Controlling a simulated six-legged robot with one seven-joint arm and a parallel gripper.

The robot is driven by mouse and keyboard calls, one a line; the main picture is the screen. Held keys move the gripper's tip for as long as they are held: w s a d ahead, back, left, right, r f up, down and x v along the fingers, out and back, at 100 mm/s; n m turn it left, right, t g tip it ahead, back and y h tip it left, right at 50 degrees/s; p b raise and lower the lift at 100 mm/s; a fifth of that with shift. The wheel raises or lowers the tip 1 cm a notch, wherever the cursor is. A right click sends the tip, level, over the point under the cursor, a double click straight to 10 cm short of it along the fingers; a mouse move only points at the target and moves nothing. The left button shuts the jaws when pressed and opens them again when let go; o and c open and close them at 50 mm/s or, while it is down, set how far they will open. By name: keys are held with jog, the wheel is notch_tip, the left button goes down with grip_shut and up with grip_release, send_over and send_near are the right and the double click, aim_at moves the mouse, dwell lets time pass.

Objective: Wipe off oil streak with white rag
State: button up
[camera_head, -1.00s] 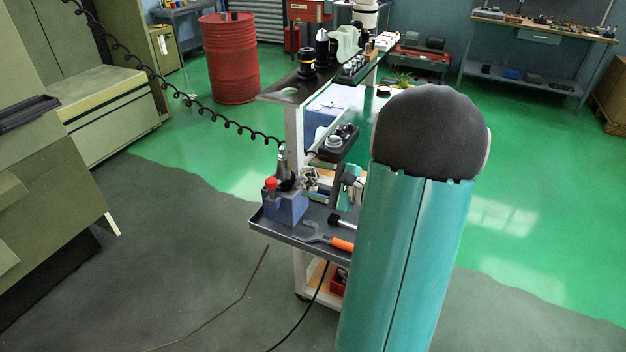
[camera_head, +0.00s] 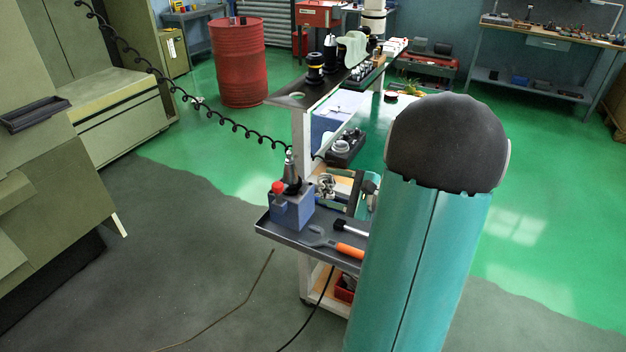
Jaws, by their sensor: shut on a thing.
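A pale, whitish-green cloth-like thing (camera_head: 352,49), perhaps the white rag, hangs or stands among bottles on the cart's dark top shelf. I cannot make out the oil streak on the tooling cart (camera_head: 302,133). My own teal arm with its black rounded joint stands in front of the cart's right side and hides much of it. My gripper cannot be made out behind the arm, so its contact with anything is hidden.
A blue box with a red knob (camera_head: 292,210) and an orange-handled tool (camera_head: 347,249) lie on the cart's lower grey tray (camera_head: 275,231). A coiled black cable (camera_head: 196,101) hangs across the left. A red drum (camera_head: 239,62) stands behind. Floor left of the cart is open.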

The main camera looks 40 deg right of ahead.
jog(key=shift+w, duration=0.1)
jog(key=x, duration=0.7)
jog(key=shift+x, duration=0.8)
dwell(0.8)
jog(key=shift+d, duration=0.1)
jog(key=d, duration=0.1)
jog(key=w+d, duration=0.1)
jog(key=d, duration=0.1)
jog(key=shift+d, duration=0.3)
jog(key=shift+a, duration=0.1)
jog(key=shift+y, duration=0.3)
jog(key=shift+s+a, duration=0.1)
jog(key=shift+a, duration=0.95)
jog(key=shift+s+a, duration=0.15)
jog(key=shift+a, duration=0.9)
jog(key=shift+c, duration=0.5)
